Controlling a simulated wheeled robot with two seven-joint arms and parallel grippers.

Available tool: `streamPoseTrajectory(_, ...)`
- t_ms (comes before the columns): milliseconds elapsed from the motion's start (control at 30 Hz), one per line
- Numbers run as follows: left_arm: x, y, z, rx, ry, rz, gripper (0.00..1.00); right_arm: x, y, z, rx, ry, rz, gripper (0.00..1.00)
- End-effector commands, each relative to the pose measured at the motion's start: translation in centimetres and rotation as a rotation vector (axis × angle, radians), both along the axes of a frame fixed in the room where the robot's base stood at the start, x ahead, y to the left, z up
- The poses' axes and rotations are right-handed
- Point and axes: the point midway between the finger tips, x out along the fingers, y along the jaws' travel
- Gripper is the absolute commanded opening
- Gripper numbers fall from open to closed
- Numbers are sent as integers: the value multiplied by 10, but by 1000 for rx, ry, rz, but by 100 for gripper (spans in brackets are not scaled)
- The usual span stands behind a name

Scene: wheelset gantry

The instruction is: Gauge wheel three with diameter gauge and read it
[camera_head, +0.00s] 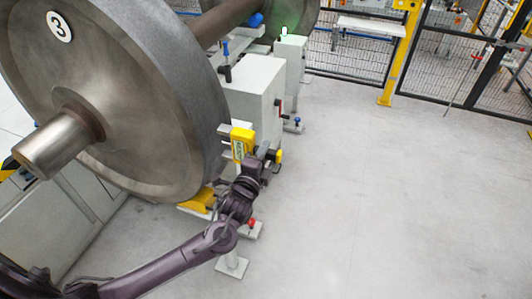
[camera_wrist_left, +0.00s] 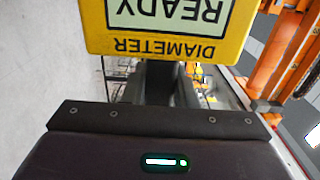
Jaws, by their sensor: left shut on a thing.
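Wheel three (camera_head: 130,95) is a large grey steel wheel with a round white "3" label, at the left of the head view. The yellow diameter gauge (camera_head: 242,143) is beside the wheel's right rim. I cannot tell whether it touches the rim. My left gripper (camera_head: 259,158) is shut on the gauge, just right of the wheel. In the left wrist view the gauge (camera_wrist_left: 170,42) fills the top, its display reading "READY" upside down above the word "DIAMETER". The fingertips are mostly hidden behind it. My right gripper is not in view.
An axle (camera_head: 222,20) runs from wheel three to another wheel (camera_head: 292,18) behind. A light grey cabinet (camera_head: 252,90) and a smaller box with a green light (camera_head: 288,58) stand right of the wheels. The floor to the right is clear up to a mesh fence (camera_head: 350,62) with a yellow post.

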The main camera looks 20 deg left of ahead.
Motion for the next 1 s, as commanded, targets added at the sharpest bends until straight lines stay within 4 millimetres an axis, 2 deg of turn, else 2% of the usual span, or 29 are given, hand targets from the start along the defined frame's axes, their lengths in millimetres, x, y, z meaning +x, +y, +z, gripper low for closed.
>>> streamPoseTrajectory(1000,1,21,2,2,-4,0,0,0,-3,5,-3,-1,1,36)
